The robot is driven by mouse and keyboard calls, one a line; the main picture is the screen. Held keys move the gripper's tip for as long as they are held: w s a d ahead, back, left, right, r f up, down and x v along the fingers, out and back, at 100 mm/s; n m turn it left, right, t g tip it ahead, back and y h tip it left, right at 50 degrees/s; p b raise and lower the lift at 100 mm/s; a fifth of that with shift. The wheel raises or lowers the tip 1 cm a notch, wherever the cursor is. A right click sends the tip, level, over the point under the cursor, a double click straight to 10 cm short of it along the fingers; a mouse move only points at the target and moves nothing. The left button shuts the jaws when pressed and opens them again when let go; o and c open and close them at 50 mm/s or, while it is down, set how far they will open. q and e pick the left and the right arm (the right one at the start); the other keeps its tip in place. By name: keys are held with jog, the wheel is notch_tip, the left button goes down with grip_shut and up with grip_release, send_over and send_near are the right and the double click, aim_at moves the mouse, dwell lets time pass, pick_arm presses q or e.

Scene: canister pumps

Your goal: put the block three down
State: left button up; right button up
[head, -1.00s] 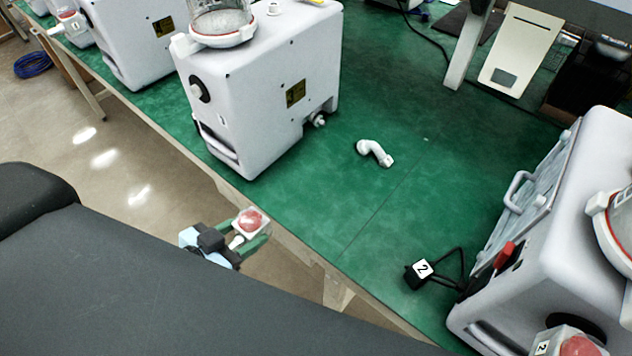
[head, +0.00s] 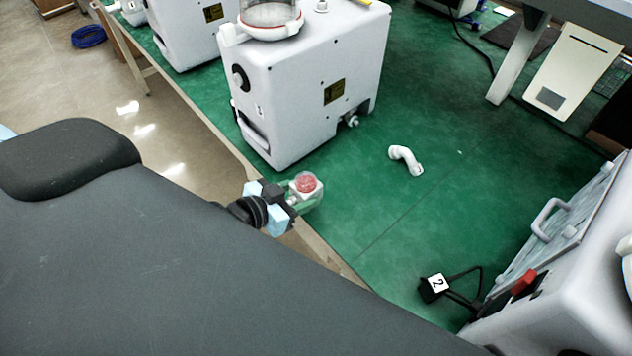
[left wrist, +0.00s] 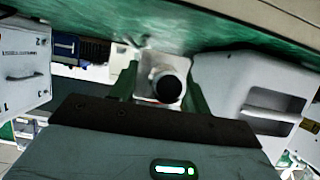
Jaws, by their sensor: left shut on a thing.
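The block (head: 306,183) is small and whitish with a round red top; no number on it can be read. My left gripper (head: 310,196) is shut on it and holds it by the table's front edge, just right of the near corner of the middle white pump (head: 300,90). In the left wrist view the block (left wrist: 148,88) sits between the fingers, with a white round stem that has a dark end. Whether the block touches the table cannot be told. My right gripper is not in view.
The green table (head: 345,215) is clear around the gripper. A white bent pipe (head: 405,160) lies farther back. Floor lies left of the table edge.

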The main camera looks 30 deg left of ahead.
pick_arm(q)
jog(key=w, duration=0.6)
jog(key=shift+w+d+f, duration=0.2)
jog(key=shift+f, duration=0.05)
jog(key=shift+w+f, duration=0.15)
jog(key=shift+f, duration=0.75)
jog(key=shift+w+f, duration=0.15)
jog(key=shift+f, duration=0.7)
jog(key=shift+f, duration=0.1)
jog(key=shift+f, duration=0.1)
jog(key=o, duration=1.4)
